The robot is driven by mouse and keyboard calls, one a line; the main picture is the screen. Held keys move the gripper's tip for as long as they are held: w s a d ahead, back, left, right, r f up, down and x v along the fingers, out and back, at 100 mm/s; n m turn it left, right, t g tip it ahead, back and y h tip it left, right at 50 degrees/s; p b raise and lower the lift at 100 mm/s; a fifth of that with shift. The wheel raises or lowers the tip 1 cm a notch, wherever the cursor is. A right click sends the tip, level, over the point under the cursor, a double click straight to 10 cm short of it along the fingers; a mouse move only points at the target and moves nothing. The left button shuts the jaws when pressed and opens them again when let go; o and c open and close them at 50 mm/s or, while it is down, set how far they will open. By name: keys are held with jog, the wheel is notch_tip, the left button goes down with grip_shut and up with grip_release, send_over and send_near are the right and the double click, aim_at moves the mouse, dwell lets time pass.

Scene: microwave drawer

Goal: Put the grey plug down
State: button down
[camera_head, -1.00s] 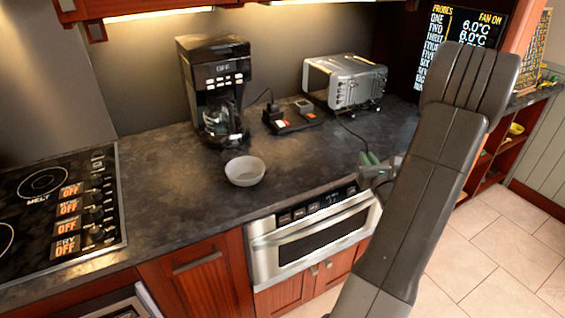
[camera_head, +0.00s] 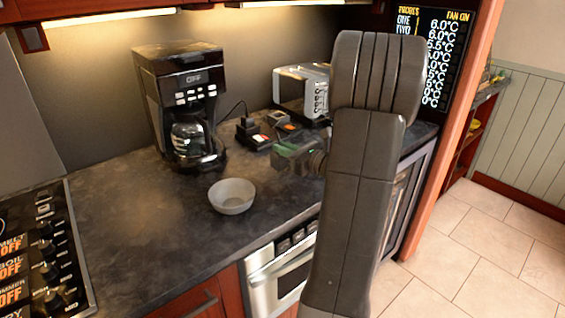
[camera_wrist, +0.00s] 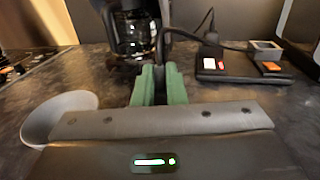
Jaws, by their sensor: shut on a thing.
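My gripper (camera_head: 298,158) has green fingers and is over the counter, in front of the black socket strip (camera_head: 258,138) in the head view. In the wrist view, the two green fingers (camera_wrist: 160,78) are close together, shut on the grey plug (camera_wrist: 161,72). Only a narrow dark part of the plug shows between them; the rest is hidden. A dark cord rises from there and bends right. The socket strip (camera_wrist: 238,68) is to the right of the fingers, with a grey square socket. Whether the plug touches the counter cannot be told.
A coffee maker (camera_head: 185,100) stands behind and left of my gripper. A grey bowl (camera_head: 232,196) sits near the counter's front edge. A silver toaster (camera_head: 300,92) is at the back, partly behind my arm. Bare counter (camera_head: 130,215) lies left of the bowl.

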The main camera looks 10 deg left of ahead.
aim_at(285, 159)
jog(key=shift+f, duration=1.8)
jog(key=shift+f, duration=0.1)
jog(key=shift+f, duration=0.15)
jog(key=c, duration=1.5)
grip_release()
jog(key=shift+r, duration=0.35)
jog(key=b+v, duration=0.1)
jog(key=v, duration=1.1)
jog(key=shift+s+f, duration=0.1)
jog(key=shift+f, duration=0.05)
jog(key=shift+d, duration=0.1)
